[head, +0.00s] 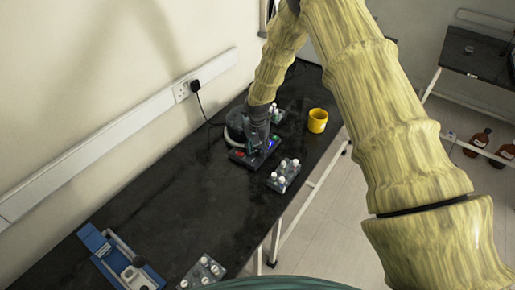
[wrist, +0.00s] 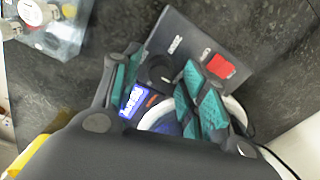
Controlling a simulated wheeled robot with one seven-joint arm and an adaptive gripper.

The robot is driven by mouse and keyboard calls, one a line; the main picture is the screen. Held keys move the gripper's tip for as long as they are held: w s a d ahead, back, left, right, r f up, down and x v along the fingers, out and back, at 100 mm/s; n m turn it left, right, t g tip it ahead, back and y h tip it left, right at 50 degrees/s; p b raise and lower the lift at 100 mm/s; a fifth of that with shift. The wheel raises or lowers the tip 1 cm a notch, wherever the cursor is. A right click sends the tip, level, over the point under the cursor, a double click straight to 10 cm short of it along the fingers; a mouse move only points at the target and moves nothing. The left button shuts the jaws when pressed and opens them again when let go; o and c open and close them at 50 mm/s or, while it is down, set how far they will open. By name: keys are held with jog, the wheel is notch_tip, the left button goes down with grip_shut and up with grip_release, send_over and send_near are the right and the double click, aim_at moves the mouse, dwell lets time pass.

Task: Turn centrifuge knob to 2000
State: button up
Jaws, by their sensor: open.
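The centrifuge (head: 240,155) is a dark unit on the black bench, with a blue lit display (head: 271,144). In the wrist view its panel (wrist: 190,45) carries a dark round knob (wrist: 157,72), a red switch (wrist: 222,68) and the blue display (wrist: 131,100). My gripper (wrist: 162,75) is open, with its teal finger pads on either side of the knob; I cannot tell whether they touch it. In the head view my gripper (head: 257,139) is low over the centrifuge and hides much of it, including the knob.
A yellow cup (head: 318,121) and a rack of white-capped vials (head: 283,175) stand right of the centrifuge. Another vial rack (head: 203,272) and a blue device (head: 110,255) are at the near end. A cable runs to the wall socket (head: 182,91). The bench between is clear.

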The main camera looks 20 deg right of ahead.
jog(key=shift+s+f, duration=0.1)
jog(key=shift+s, duration=0.05)
jog(key=shift+f, duration=0.1)
grip_shut()
